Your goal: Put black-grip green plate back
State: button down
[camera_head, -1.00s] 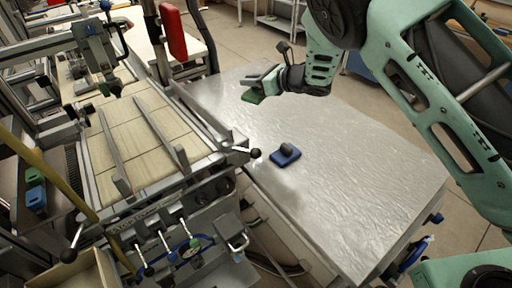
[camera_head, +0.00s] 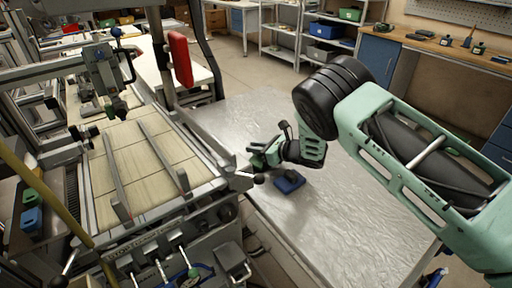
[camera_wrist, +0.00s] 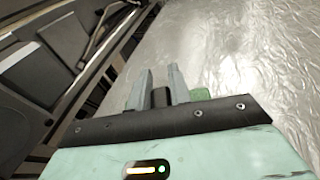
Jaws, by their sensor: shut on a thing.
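My gripper (camera_head: 258,153) is above the left side of the metal table, close to the machine's edge. In the wrist view its two fingers (camera_wrist: 160,92) are shut on the black grip (camera_wrist: 160,98) of the green plate (camera_wrist: 200,95). Only a small green part shows there beside the right finger; most of the plate is hidden behind my gripper. In the head view the green plate (camera_head: 272,159) is small and partly covered by the fingers.
A blue plate with a dark grip (camera_head: 289,182) lies on the metal table (camera_head: 350,205), just below my gripper in the picture. The machine (camera_head: 150,160) with levers and a ball-ended handle stands at left. A green block (camera_head: 30,195) and a blue block (camera_head: 32,218) sit on its left ledge.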

jog(key=shift+f, duration=0.25)
jog(key=c, duration=1.3)
grip_release()
jog(key=shift+f, duration=0.1)
